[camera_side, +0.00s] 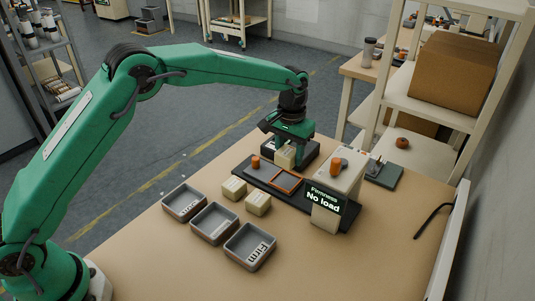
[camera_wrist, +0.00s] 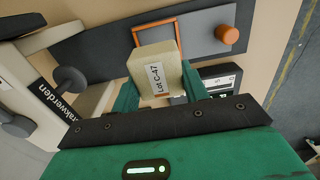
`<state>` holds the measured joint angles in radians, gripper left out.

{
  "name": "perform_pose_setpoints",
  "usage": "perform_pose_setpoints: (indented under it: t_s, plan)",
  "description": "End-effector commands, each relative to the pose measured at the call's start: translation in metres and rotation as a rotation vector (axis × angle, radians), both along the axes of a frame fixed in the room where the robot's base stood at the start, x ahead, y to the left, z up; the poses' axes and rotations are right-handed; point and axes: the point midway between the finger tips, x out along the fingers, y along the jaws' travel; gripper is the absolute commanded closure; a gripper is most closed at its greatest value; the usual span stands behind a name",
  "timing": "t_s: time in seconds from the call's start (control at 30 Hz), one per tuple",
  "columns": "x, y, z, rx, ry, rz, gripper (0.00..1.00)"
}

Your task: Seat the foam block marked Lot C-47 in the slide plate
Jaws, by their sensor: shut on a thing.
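My gripper (camera_side: 287,146) is shut on a cream foam block (camera_side: 285,158), held over the back of the bench. In the wrist view the block (camera_wrist: 154,82) sits between the green fingers, its label reading "Lot C-47". The slide plate shows as an orange square frame (camera_side: 299,185) on a dark flat base (camera_side: 252,174); in the wrist view the frame (camera_wrist: 137,37) lies just beyond the block, which covers its near part. The inside of the frame looks empty. The block is apart from the frame in the side view.
A white tester (camera_side: 343,167) stands right of the frame; its display (camera_side: 324,199) reads "Firmness No load". An orange knob (camera_side: 255,161) is on the base's left end. Two labelled blocks (camera_side: 233,188) (camera_side: 258,203) and three grey trays, one marked "Firm" (camera_side: 236,262), sit in front.

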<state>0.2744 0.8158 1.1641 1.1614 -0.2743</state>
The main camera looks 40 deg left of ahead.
Motion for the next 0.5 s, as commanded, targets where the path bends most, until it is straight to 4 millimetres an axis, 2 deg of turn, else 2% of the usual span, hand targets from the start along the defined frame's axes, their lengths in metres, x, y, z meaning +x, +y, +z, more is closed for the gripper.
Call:
perform_pose_setpoints:
  t_s: [0.5]
  plan:
    - [0.000, 0.000, -0.030, 0.001, 0.002, 0.000, 0.77]
